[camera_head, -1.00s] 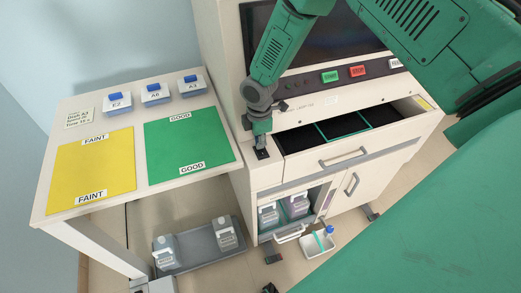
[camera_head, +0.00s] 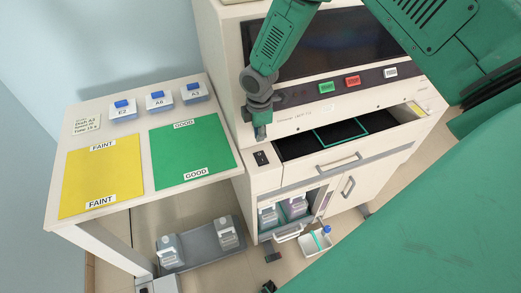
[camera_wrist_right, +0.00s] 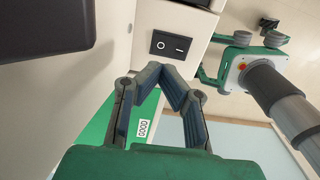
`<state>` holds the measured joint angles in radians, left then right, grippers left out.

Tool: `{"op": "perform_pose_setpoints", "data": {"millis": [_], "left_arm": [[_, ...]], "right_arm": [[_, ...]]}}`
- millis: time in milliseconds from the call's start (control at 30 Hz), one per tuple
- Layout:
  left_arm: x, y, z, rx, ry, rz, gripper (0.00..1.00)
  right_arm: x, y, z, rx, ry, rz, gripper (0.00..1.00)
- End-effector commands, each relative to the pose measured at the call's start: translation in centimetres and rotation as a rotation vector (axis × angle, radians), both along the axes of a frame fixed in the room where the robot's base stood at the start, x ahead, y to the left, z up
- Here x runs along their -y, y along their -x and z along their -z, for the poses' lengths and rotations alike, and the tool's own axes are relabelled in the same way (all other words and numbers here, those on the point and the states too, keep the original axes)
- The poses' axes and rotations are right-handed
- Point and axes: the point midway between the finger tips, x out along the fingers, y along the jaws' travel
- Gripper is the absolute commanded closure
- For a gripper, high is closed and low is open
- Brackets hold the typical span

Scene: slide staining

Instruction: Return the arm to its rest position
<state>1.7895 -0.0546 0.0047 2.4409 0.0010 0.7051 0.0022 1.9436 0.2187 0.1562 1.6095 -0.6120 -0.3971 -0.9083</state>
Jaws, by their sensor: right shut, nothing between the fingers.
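My right arm comes in from the top right in the head view. Its gripper (camera_head: 260,132) hangs just above the black rocker switch (camera_head: 261,157) on the stainer's front left corner, apart from it. In the right wrist view the fingertips (camera_wrist_right: 171,72) meet just below the switch (camera_wrist_right: 171,45), with nothing held between them. The switch carries a circle and a line mark. My left gripper does not show.
The stainer's drawer (camera_head: 325,160) is open. Green (camera_head: 326,87) and red (camera_head: 352,81) buttons sit above it. The left table holds a yellow mat (camera_head: 101,177), a green mat (camera_head: 192,147) and slide boxes (camera_head: 159,101). A grey tray (camera_head: 200,250) with bottles is below.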

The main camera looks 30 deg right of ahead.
Motion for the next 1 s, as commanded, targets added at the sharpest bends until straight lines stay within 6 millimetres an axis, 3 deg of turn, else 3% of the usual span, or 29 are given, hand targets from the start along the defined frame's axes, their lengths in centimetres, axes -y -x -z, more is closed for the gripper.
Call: {"op": "perform_pose_setpoints", "data": {"millis": [433,567,667,800,1000], "left_arm": [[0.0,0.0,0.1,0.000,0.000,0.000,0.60],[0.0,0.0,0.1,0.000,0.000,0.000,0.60],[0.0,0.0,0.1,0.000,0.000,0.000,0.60],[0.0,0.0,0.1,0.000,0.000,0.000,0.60],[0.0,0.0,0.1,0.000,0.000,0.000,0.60]], "right_arm": [[0.0,0.1,0.2,-0.001,0.000,0.002,1.00],[-1.0,2.1,1.4,-0.016,-0.028,0.058,1.00],[-3.0,6.4,3.5,-0.042,-0.080,0.205,1.00],[-5.4,15.4,6.2,-0.089,-0.136,0.560,1.00],[-5.0,25.1,6.6,-0.090,-0.100,1.011,1.00]]}}
